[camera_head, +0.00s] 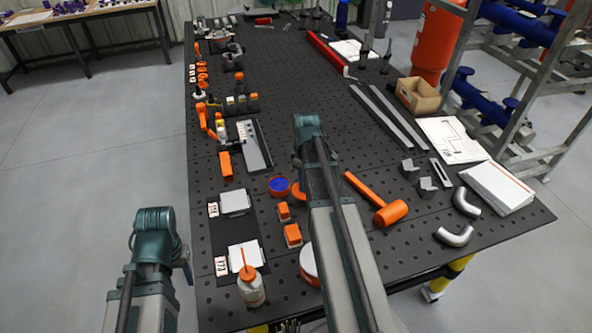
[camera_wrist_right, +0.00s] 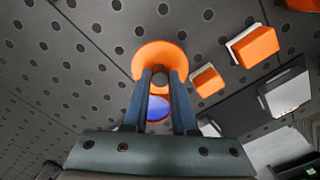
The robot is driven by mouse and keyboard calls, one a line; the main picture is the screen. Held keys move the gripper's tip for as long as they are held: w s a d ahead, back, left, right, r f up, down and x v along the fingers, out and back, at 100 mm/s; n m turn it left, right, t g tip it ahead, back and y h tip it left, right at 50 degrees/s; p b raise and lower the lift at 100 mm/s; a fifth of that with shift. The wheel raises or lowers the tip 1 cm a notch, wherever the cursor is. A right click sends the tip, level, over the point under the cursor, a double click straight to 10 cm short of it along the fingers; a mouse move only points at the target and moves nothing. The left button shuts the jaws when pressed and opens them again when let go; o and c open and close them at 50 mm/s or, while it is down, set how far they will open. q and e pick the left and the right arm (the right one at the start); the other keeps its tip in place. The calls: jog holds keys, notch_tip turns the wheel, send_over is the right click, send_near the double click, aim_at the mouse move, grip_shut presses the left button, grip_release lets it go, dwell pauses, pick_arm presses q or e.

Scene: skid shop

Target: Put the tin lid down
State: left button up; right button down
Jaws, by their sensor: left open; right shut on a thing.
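The tin lid (camera_wrist_right: 157,52) is a round orange disc at the fingertips of my right gripper (camera_wrist_right: 160,78), which is shut on it. Part of the orange lid (camera_head: 298,190) also shows in the head view beside my right arm, which hides the rest. A round orange-rimmed tin with blue inside (camera_head: 278,187) stands just left of it on the black table. The blue also shows between the fingers in the right wrist view (camera_wrist_right: 158,108). My left gripper (camera_head: 187,262) is off the table's left side, open and empty, its fingers barely visible.
Orange blocks (camera_head: 291,235) sit left of my right arm, and an orange mallet (camera_head: 388,211) lies to its right. A white tub (camera_head: 308,266) is partly hidden by that arm. The black perforated table (camera_head: 290,100) has free room farther back.

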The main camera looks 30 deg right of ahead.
jog(key=w+d, duration=0.1)
jog(key=w, duration=0.3)
jog(key=w+d+f+b, duration=0.1)
jog(key=w+d, duration=0.1)
jog(key=w, duration=0.3)
jog(key=w+d, duration=0.2)
jog(key=w, duration=0.3)
jog(key=shift+w+d+f, duration=0.2)
jog(key=shift+w, duration=0.05)
jog(key=f+b, duration=0.3)
jog(key=b, duration=0.1)
jog(key=shift+w+d+f, duration=0.1)
jog(key=shift+w+f, duration=0.15)
jog(key=shift+f, duration=0.1)
jog(key=shift+f, duration=0.15)
jog(key=c, duration=0.7)
grip_release()
notch_tip(320, 180, up, 12)
jog(key=p, duration=1.2)
jog(key=shift+r, duration=0.2)
